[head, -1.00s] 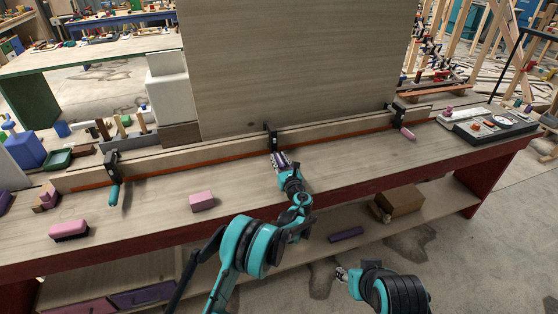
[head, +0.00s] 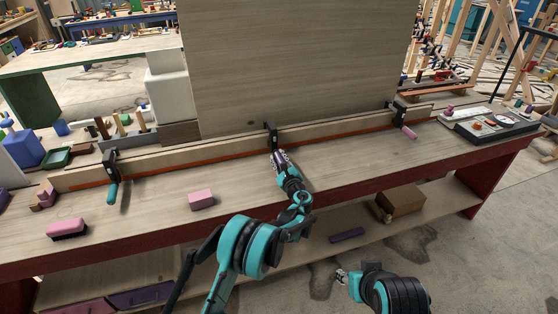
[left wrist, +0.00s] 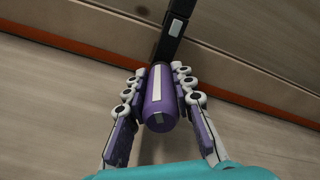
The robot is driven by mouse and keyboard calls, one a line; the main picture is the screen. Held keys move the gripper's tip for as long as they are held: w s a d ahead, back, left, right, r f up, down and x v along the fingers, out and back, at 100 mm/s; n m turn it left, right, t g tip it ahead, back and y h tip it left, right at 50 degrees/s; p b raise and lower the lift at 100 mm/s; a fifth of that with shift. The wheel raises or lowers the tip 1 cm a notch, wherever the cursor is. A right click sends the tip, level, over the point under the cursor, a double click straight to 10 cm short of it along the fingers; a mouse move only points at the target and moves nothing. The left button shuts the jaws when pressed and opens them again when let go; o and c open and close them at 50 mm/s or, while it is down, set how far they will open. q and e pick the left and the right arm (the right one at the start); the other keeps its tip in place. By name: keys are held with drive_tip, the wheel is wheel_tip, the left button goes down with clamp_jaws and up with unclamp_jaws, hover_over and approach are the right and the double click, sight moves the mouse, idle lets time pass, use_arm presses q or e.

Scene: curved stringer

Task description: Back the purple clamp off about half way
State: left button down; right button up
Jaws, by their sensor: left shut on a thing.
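The purple clamp is the middle one of three on the long wooden strip. Its black bar (head: 270,134) stands against the strip, and its purple handle (left wrist: 161,98) shows in the left wrist view with a white stripe along it. My left gripper (head: 280,160) is shut on the handle, with one finger on each side of it; it also shows in the left wrist view (left wrist: 160,105). In the head view the gripper hides most of the handle. My right gripper (head: 341,275) is low in front of the bench, away from the clamp; its fingers are too small to read.
A clamp with a teal handle (head: 113,193) is at the left, and one with a pink handle (head: 408,132) is at the right. A pink block (head: 201,199) and a pink brush (head: 67,229) lie on the bench. A tall wooden panel (head: 295,65) stands behind the strip.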

use_arm(q)
drive_tip(key=n+b, duration=0.1)
drive_tip(key=n, duration=0.4)
drive_tip(key=shift+f+n, duration=0.1)
drive_tip(key=shift+n, duration=0.2)
drive_tip(key=n, duration=0.5)
drive_tip(key=shift+a+n+b, duration=0.1)
drive_tip(key=shift+n+b, duration=0.2)
drive_tip(key=c, duration=1.3)
unclamp_jaws()
drive_tip(key=v, duration=1.2)
